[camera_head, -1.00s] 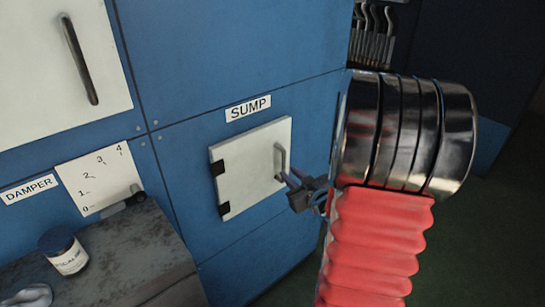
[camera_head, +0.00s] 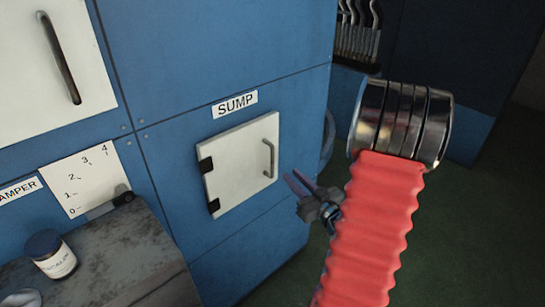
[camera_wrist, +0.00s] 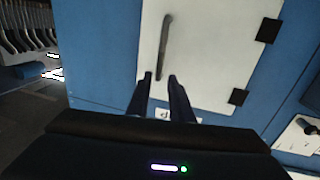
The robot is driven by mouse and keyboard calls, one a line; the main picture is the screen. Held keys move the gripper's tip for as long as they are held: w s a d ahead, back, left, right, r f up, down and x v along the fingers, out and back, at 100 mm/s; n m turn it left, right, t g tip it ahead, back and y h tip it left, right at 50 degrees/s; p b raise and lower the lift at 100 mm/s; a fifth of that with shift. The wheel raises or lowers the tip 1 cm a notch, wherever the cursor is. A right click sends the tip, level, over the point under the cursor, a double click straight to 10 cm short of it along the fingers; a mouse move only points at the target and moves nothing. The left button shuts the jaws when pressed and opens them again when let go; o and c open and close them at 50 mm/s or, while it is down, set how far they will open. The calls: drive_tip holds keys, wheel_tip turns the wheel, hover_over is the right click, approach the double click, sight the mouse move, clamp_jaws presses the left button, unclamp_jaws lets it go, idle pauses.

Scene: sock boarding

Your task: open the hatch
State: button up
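The hatch is a white square door (camera_head: 236,168) under the SUMP label on the blue cabinet, and it is shut. Its two black hinges are on the left and its grey bar handle (camera_head: 268,158) is on the right. My gripper (camera_head: 291,175) is open and empty, below and to the right of the handle, with a gap between them. In the wrist view, which is turned upside down, the door (camera_wrist: 215,55) fills the middle. The handle (camera_wrist: 163,42) runs up from between the two dark fingertips (camera_wrist: 160,77). They do not visibly grip it.
A larger white door (camera_head: 45,75) with a handle is at upper left. A damper scale card (camera_head: 85,178) is left of the hatch. A worn grey bench (camera_head: 115,250) with a jar (camera_head: 50,254) stands at lower left. Dark floor lies open at right.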

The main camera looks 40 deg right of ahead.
sight(273, 157)
drive_tip(key=w, duration=0.4)
drive_tip(key=w+d, duration=0.1)
drive_tip(key=w, duration=0.3)
drive_tip(key=w+d, duration=0.1)
drive_tip(key=w, duration=0.4)
drive_tip(key=shift+d, duration=0.1)
drive_tip(key=shift+c, duration=0.2)
clamp_jaws()
drive_tip(key=shift+d, duration=0.1)
